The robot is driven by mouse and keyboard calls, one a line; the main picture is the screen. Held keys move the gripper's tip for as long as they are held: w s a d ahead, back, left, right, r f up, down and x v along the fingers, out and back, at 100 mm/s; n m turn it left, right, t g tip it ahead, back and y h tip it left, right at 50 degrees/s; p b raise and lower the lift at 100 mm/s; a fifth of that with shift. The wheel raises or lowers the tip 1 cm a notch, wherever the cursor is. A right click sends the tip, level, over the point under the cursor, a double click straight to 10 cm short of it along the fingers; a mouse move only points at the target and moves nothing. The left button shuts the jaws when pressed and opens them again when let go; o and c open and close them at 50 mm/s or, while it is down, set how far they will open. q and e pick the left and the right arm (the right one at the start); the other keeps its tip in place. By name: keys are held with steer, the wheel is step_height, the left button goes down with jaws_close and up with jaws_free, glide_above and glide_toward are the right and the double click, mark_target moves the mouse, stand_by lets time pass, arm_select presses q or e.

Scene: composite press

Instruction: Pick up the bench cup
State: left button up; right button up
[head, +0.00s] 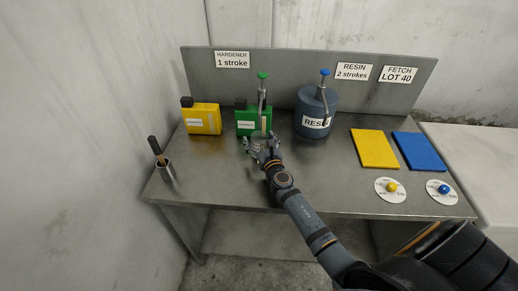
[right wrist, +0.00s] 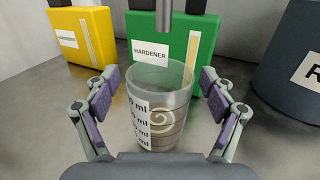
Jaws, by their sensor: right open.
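The bench cup is a clear, slightly tapered cup (right wrist: 160,110) with a white ml scale on its left side. It stands upright on the bench in the right wrist view, in front of the green hardener container. A pale swirl shows in its lower, greyish part. My right gripper (right wrist: 160,88) is open, with one finger on each side of the cup and gaps visible between pads and wall. In the head view the right gripper (head: 262,146) is just in front of the green container and mostly hides the cup. My left gripper is not in view.
Behind the cup stand the green hardener container with a pump (head: 250,121) and a yellow container (head: 203,119). The blue-grey resin drum (head: 315,115) is to the right. Yellow (head: 375,149) and blue (head: 419,152) pads lie further right. A small holder (head: 166,172) stands at the left edge.

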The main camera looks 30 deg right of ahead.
steer(key=shift+s+r, duration=0.1)
steer(key=c, duration=1.3)
